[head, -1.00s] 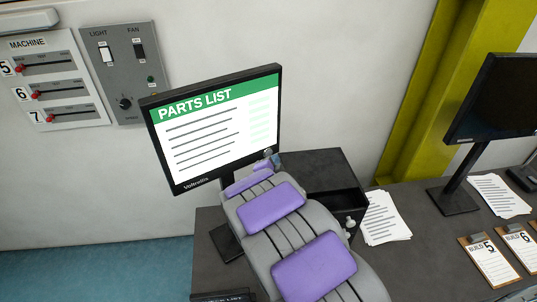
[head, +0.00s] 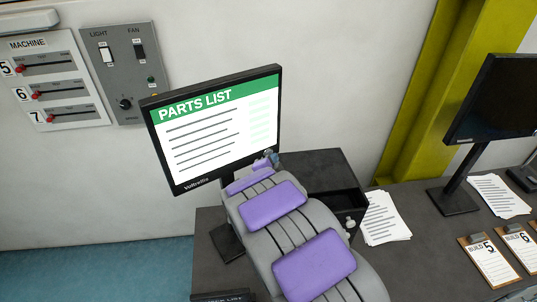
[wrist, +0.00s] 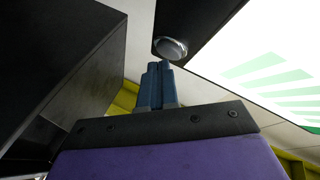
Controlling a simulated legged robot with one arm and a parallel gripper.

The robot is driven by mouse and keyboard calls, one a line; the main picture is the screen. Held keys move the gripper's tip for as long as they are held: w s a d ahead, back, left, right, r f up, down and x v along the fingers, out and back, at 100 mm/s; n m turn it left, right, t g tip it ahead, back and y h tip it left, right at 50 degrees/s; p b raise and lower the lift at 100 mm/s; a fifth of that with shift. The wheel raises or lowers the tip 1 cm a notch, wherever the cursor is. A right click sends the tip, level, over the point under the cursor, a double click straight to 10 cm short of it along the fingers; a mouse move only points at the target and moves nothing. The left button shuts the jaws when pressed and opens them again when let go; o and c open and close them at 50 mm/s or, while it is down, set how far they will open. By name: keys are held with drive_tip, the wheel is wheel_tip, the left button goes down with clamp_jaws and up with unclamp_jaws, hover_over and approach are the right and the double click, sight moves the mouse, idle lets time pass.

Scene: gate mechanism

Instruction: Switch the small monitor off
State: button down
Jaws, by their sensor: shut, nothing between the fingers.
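The small monitor (head: 215,130) is lit, showing a green and white "PARTS LIST" page, and stands on the dark bench. In the wrist view its bright screen (wrist: 270,70) is at the upper right. A round grey button (wrist: 171,47) sits on the dark lower bezel there. My gripper (wrist: 159,66) is shut and empty, its blue fingers pointing up with the tips just below the button. I cannot tell whether they touch it. In the head view my gripper (head: 271,158) is at the monitor's lower right corner, and the button is hidden.
A dark open-fronted box (head: 325,180) stands right of my gripper, close beside it in the wrist view (wrist: 60,60). Papers (head: 385,218), a second dark monitor (head: 495,100) and clipboards (head: 490,262) are further right. Wall switch panels (head: 125,70) are at the left.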

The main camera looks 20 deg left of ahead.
drive_tip(key=shift+w+a, duration=0.25)
drive_tip(key=shift+a, duration=0.05)
idle(0.9)
drive_tip(key=shift+s+d, duration=0.1)
drive_tip(key=shift+s+d+b, duration=0.4)
drive_tip(key=shift+d+b, duration=0.15)
drive_tip(key=shift+b, duration=0.05)
idle(0.3)
drive_tip(key=s+d+b, duration=0.2)
drive_tip(key=d+b, duration=0.1)
drive_tip(key=d, duration=0.1)
drive_tip(key=shift+s+d+b, duration=0.1)
drive_tip(key=shift+s+b, duration=0.3)
